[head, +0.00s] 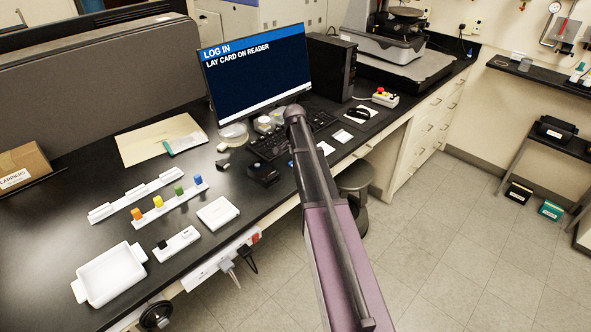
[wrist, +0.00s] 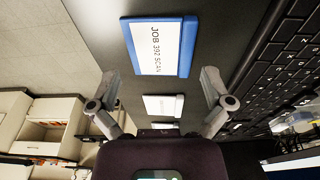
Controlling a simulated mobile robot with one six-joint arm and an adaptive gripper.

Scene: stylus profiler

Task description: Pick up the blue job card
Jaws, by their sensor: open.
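The blue job card (wrist: 187,48) lies flat on the dark bench at the top middle of the wrist view. It has a white face reading "JOB 392 SCAN" and a blue edge. My gripper (wrist: 161,88) is open and empty, its two fingers spread apart. In the picture the card lies above the gap between the fingertips, and neither finger appears to touch it. In the head view my arm covers the gripper and most of the card's area.
Two more white cards (head: 325,148) (head: 342,135) lie beyond the arm. The keyboard (head: 268,148) is close beside the job card. A monitor (head: 255,68) reads "LOG IN, LAY CARD ON READER". A small black box (head: 263,173) sits near the front edge. A stool (head: 355,177) stands below.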

